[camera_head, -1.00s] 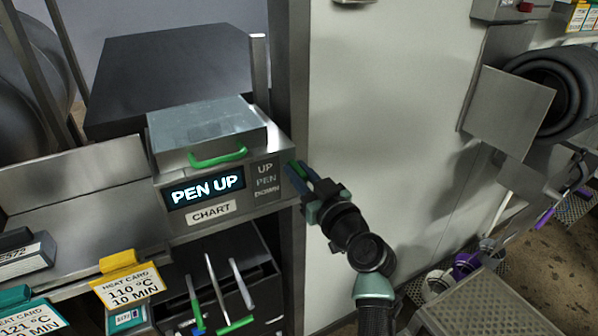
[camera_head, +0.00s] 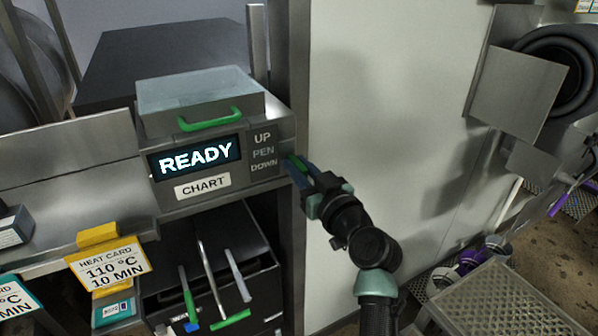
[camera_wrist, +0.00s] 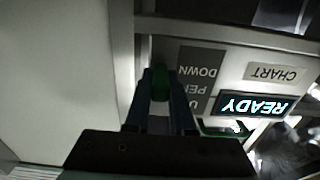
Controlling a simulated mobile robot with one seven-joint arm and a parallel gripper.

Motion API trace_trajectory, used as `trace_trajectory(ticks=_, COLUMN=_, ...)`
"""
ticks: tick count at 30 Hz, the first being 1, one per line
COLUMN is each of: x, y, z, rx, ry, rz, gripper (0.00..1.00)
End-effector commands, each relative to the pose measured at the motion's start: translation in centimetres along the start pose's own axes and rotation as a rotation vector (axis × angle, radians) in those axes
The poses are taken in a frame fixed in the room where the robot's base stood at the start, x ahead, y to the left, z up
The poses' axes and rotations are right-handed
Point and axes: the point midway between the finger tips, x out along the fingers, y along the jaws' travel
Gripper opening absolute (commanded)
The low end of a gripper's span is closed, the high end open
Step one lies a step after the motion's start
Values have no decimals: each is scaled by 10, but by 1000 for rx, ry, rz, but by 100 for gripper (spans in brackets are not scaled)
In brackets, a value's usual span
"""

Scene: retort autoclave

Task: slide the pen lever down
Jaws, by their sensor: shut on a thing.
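The chart recorder (camera_head: 262,187) is a grey metal box on the shelf, with a clear lid and a green handle (camera_head: 210,119). Its display (camera_head: 195,157) reads READY. The label plate (camera_head: 263,152) on its right reads UP, PEN, DOWN. My gripper (camera_head: 298,170) is at the box's right side, level with the word DOWN, shut on the green pen lever (camera_head: 300,165). In the wrist view my gripper (camera_wrist: 160,92) has the green lever (camera_wrist: 160,82) between its fingers, beside the word DOWN. The fingers hide part of the lever.
A yellow heat card (camera_head: 108,262) and a teal-edged card stand at the lower left. A rack (camera_head: 265,262) with several handled tools is below the recorder. A pale wall panel (camera_head: 400,100) is to the right. A perforated metal step (camera_head: 500,300) is at the lower right.

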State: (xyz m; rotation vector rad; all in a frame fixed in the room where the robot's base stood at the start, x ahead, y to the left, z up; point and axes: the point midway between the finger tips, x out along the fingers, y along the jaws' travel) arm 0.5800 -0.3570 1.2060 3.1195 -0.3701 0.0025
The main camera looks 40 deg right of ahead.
Motion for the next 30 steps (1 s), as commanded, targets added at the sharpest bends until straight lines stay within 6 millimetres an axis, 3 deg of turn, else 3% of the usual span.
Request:
trace_trajectory(ticks=12, x=0, y=0, z=8, rx=2, ry=-10, rz=-1, gripper=0)
trace_trajectory(ticks=13, x=0, y=0, z=8, rx=2, ry=-10, rz=-1, gripper=26)
trace_trajectory(ticks=18, x=0, y=0, z=7, rx=2, ry=-7, rz=0, gripper=52)
trace_trajectory(ticks=30, x=-6, y=0, z=6, rx=1, ry=-3, rz=1, gripper=52)
